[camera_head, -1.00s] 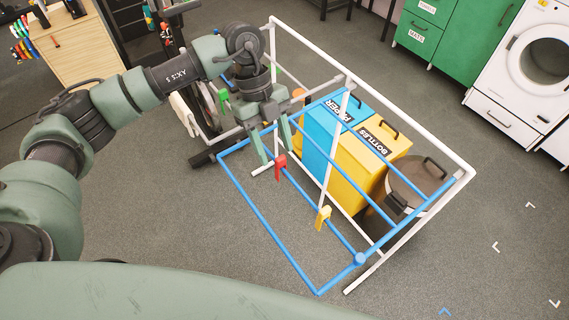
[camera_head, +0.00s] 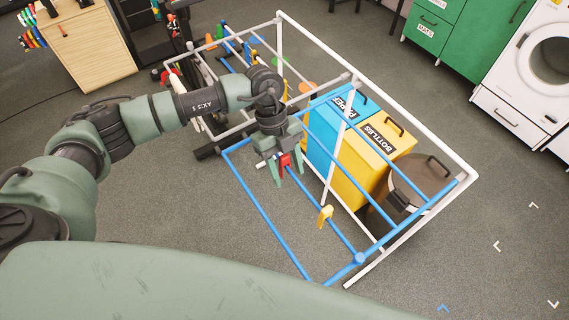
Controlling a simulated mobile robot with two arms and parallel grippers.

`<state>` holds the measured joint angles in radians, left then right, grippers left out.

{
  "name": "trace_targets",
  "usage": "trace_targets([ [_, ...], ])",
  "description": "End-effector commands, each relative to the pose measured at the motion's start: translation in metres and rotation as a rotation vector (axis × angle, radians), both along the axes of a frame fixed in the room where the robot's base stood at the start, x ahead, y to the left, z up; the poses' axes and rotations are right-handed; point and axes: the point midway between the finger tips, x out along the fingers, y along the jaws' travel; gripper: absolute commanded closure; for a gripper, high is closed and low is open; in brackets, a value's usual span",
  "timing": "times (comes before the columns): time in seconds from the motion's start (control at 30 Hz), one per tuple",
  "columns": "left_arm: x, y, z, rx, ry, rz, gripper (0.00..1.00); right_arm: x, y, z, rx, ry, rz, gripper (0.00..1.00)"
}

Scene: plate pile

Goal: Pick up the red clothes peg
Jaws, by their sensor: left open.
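The red clothes peg (camera_head: 285,161) is clipped on a blue rail of the drying rack (camera_head: 268,214). My left gripper (camera_head: 288,176) points down at the peg with its jaws open. In the picture the peg shows between the two fingers, and part of it is covered by the gripper. I cannot tell whether a finger touches it. My right gripper is not in view.
A yellow peg (camera_head: 325,216) sits farther along the same rail. Blue (camera_head: 322,135) and yellow (camera_head: 352,172) recycling bins and a round lidded bin (camera_head: 421,174) stand beyond the rails. White rack bars cross above. The floor in front is clear.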

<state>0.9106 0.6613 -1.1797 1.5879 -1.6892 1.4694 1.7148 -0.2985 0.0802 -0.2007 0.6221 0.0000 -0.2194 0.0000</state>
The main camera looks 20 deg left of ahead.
Motion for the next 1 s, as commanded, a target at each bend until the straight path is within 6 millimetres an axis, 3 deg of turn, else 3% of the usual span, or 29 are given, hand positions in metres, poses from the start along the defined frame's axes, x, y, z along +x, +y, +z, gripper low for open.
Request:
trace_targets([
  [0.07, 0.000, 0.000, 0.000, 0.000, 0.000, 0.000, 0.53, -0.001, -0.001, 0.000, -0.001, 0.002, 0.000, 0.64],
  [0.23, 0.000, 0.000, 0.000, 0.000, 0.000, 0.000, 1.00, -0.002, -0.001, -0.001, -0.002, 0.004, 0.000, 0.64],
  [0.67, 0.001, 0.000, 0.006, -0.002, -0.001, 0.000, 1.00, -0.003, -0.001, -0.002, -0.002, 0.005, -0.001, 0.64],
  [0.87, 0.001, 0.000, 0.028, -0.001, -0.004, -0.002, 1.00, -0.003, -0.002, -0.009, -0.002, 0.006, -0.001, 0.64],
  [1.0, 0.002, 0.000, 0.055, -0.002, -0.006, -0.001, 1.00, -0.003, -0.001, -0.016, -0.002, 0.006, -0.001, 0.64],
])
